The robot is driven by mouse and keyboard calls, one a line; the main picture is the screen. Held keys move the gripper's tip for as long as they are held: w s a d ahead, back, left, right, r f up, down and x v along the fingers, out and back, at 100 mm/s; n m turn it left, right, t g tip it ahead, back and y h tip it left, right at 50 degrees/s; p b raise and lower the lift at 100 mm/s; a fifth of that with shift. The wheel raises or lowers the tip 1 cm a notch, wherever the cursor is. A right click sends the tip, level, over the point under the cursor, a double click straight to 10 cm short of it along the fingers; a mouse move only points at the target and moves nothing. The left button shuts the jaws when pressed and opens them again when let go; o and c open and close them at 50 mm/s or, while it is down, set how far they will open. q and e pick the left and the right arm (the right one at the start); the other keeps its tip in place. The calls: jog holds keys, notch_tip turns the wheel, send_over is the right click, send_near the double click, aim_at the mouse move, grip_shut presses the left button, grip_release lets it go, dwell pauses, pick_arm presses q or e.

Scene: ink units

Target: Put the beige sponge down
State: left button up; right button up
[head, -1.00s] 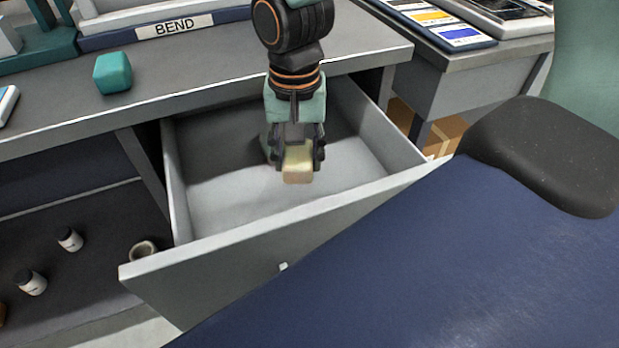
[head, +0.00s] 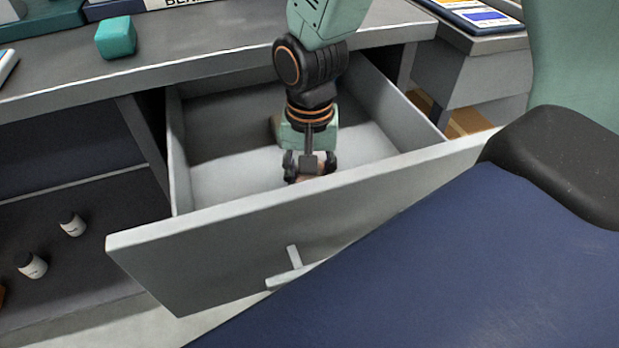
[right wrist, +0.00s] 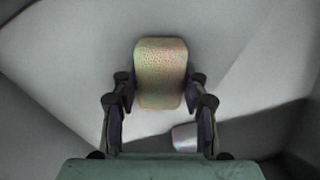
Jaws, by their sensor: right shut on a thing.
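The beige sponge (right wrist: 160,72) is between the fingers of my right gripper (right wrist: 160,98) in the right wrist view. It looks speckled, with rounded corners. In the head view my right gripper (head: 309,170) is down inside the open grey drawer (head: 230,215), close behind its front panel. It is shut on the sponge, which is mostly hidden there by the fingers and the panel. I cannot tell whether the sponge touches the drawer floor. My left gripper is not in view.
A small pale object (right wrist: 185,137) lies below the sponge in the right wrist view. A teal block (head: 115,38) stands on the desk top (head: 200,45). Bottles (head: 72,223) stand on the lower shelf.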

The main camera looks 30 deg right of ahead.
jog(key=shift+s, duration=0.2)
jog(key=o, duration=1)
jog(key=shift+w+f, duration=0.1)
notch_tip(320, 180, up, 12)
jog(key=p, duration=0.5)
jog(key=shift+r, duration=0.25)
jog(key=shift+p, duration=0.35)
